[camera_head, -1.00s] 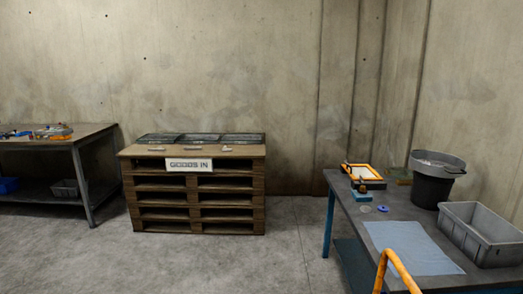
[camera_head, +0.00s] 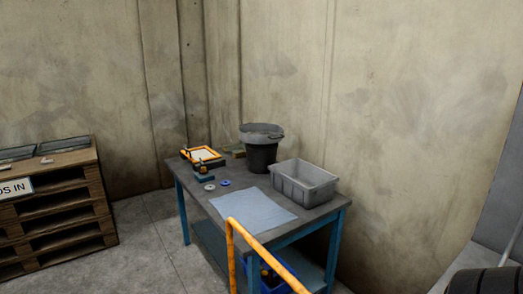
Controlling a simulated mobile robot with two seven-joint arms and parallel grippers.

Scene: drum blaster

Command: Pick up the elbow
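I cannot make out an elbow with certainty in the head view. Small light pieces (camera_head: 47,161) lie on the pallet stack (camera_head: 60,207) at the left, too small to identify. On the blue-legged workbench (camera_head: 232,205), a small dark device with orange parts (camera_head: 203,173) stands beside an orange-framed tray (camera_head: 202,154). A grey disc (camera_head: 209,187) and a blue ring (camera_head: 225,183) lie in front of it. Neither of my grippers is in view.
A black bucket (camera_head: 261,155) and an empty-looking grey bin (camera_head: 303,185) stand on the bench, near a flat blue cloth (camera_head: 253,210). An orange rail (camera_head: 262,254) rises in the foreground. Concrete floor (camera_head: 145,235) is clear between pallets and bench. A black ribbed object (camera_head: 485,281) is at lower right.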

